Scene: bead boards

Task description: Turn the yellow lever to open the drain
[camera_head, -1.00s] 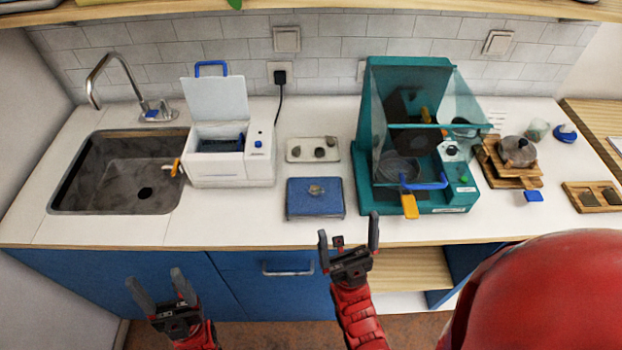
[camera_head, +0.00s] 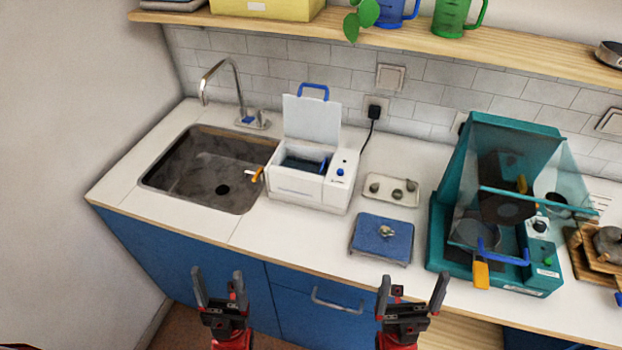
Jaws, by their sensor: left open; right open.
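A small yellow lever (camera_head: 257,175) sticks out from the left side of a white box-shaped machine (camera_head: 296,204), over the right rim of the sink. The machine's white lid (camera_head: 312,121) with a blue handle stands open. The metal sink (camera_head: 190,172) has a dark round drain hole (camera_head: 222,190) in its floor. My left gripper (camera_head: 219,287) is open and empty, in front of the blue cabinet and below the lever in the picture. My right gripper (camera_head: 412,292) is open and empty, in front of the counter, below the blue pad. Neither gripper touches anything.
A blue pad (camera_head: 366,245) with a small piece on it and a white tray (camera_head: 404,200) with several stones lie right of the machine. A teal machine (camera_head: 440,262) with a yellow tab stands farther right. The counter between sink and front edge is clear.

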